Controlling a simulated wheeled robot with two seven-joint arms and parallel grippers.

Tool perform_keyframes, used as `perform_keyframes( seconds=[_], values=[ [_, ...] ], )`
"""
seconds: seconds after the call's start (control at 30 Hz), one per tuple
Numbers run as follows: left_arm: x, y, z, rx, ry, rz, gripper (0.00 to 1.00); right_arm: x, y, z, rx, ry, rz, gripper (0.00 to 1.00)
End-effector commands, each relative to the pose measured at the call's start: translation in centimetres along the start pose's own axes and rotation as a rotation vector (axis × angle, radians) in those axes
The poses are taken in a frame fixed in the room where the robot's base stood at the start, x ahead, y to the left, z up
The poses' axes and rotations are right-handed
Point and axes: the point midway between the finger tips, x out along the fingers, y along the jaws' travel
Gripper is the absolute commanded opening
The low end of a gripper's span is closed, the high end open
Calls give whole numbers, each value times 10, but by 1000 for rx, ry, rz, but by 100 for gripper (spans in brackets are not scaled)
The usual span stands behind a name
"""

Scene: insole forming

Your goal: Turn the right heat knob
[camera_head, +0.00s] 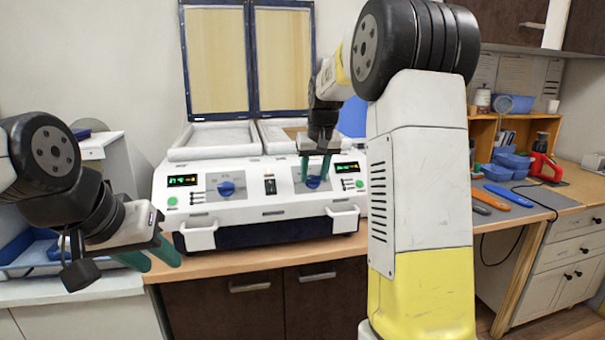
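The white forming machine (255,215) stands on the wooden counter with its two framed lids raised. Its right heat knob (313,182) is blue and sits on the front panel beside the right green display. My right gripper (314,176) points down in front of the panel, with its green fingers one on each side of the right knob. The fingers are apart; whether they touch the knob cannot be told. The left heat knob (227,188) is blue and uncovered. My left gripper (158,262) is at the lower left, in front of the counter, with its green fingers apart and empty.
Two white handles (200,236) stick out at the machine's front, the other (343,219) below the right knob. My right arm hides part of the middle.

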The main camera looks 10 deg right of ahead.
Motion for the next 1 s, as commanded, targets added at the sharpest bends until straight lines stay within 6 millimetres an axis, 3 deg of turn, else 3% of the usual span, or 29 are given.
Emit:
perform_keyframes(
  seconds=[0.03, 0.13, 0.57, 1.0],
  values=[
    [0, 0, 0, 0, 0, 0, 36, 0, 0, 0, 0, 0, 0, 20],
    [0, 0, 0, 0, 0, 0, 36, 0, 0, 0, 0, 0, 0, 1],
    [0, 0, 0, 0, 0, 0, 36, 0, 2, 0, 97, 0, -34, 1],
    [0, 0, 0, 0, 0, 0, 36, 0, 6, 1, 456, 1, -159, 1]
  ],
)
